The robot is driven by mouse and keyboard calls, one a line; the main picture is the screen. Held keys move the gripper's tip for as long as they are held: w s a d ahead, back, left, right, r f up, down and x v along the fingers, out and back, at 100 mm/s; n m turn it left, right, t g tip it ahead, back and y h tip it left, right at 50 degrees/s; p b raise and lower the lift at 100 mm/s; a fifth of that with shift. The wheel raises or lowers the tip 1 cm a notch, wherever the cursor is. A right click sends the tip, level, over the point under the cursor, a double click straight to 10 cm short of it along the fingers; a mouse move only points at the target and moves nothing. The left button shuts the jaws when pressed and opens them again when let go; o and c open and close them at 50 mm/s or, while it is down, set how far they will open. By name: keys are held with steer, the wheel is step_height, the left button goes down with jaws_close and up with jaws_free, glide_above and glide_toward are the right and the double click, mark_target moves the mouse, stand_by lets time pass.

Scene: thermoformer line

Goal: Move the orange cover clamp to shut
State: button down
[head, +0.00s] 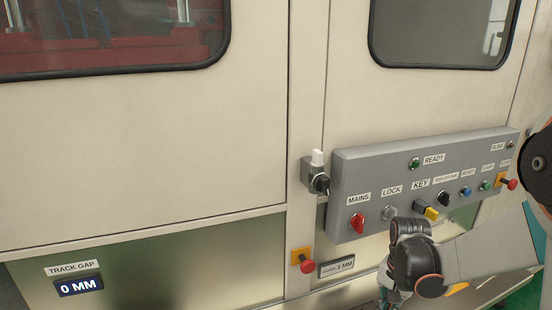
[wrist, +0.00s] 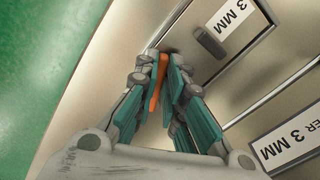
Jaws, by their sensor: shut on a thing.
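The orange cover clamp (wrist: 154,92) shows in the wrist view as a narrow orange bar between the teal fingers of my gripper (wrist: 161,73). My gripper is shut on it. The fingers cover part of the clamp, and its pivot and exact position are hard to make out. In the head view my gripper (head: 387,295) is low in front of the machine, cut by the bottom edge. I cannot make out the clamp there.
A grey control panel (head: 375,190) with knobs and buttons juts out just above my wrist. A red button on a yellow base (head: 305,261) is left of my gripper. In the wrist view, a dark handle (wrist: 208,42) and "3 MM" label (wrist: 236,22) sit near the fingertips.

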steer(key=shift+w+a+m, duration=0.2)
steer(key=shift+w+m, duration=0.05)
steer(key=shift+m, duration=0.55)
steer(key=m, duration=0.1)
steer(key=w+m, duration=0.1)
steer(key=m, duration=0.1)
steer(key=shift+a, duration=0.3)
steer(key=c, duration=1.6)
jaws_free()
step_height(320, 180, up, 12)
